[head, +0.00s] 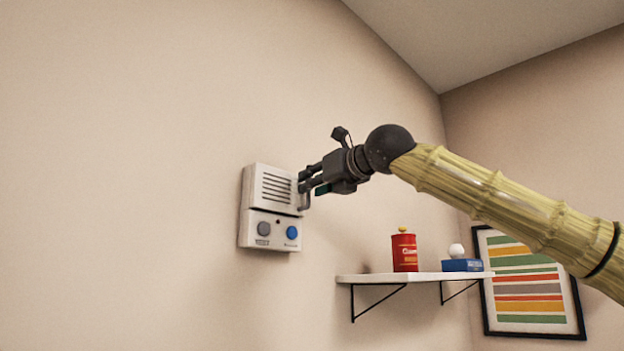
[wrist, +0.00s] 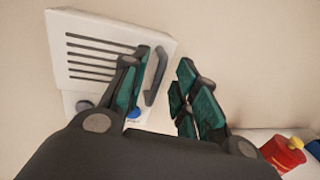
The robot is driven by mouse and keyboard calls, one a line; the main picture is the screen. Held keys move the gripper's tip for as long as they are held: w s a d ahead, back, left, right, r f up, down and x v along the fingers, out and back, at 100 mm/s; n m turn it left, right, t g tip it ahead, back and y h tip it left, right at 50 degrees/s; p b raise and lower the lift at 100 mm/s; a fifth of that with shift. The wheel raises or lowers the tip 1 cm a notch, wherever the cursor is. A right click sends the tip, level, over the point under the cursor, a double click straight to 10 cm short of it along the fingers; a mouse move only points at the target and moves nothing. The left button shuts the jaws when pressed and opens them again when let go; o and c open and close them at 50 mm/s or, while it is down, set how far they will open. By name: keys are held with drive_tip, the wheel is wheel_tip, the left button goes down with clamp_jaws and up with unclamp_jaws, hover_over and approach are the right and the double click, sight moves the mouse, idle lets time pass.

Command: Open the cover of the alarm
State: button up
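The alarm is a white box on the wall; its upper cover (head: 270,188) has dark slots and a grey handle (head: 305,200) on its right side. Below are a grey button (head: 264,229) and a blue button (head: 292,232). The cover looks closed over the upper half. My gripper (head: 305,180) is at the cover's right edge. In the wrist view the slotted cover (wrist: 100,50) is at upper left, and the handle (wrist: 156,76) stands between the spread fingers of my gripper (wrist: 165,90). I cannot tell whether a finger touches it.
A white shelf (head: 420,277) on black brackets is on the wall at lower right. It bears a red can (head: 405,253) and a blue box (head: 462,265) with a white ball. A striped framed picture (head: 530,285) is behind. The wall left of the alarm is clear.

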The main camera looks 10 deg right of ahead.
drive_tip(key=shift+w+a+f, duration=0.1)
drive_tip(key=shift+w+a, duration=0.1)
drive_tip(key=shift+w, duration=0.5)
drive_tip(key=shift+s, duration=0.1)
drive_tip(key=shift+c, duration=0.3)
drive_tip(key=shift+a, duration=0.1)
clamp_jaws()
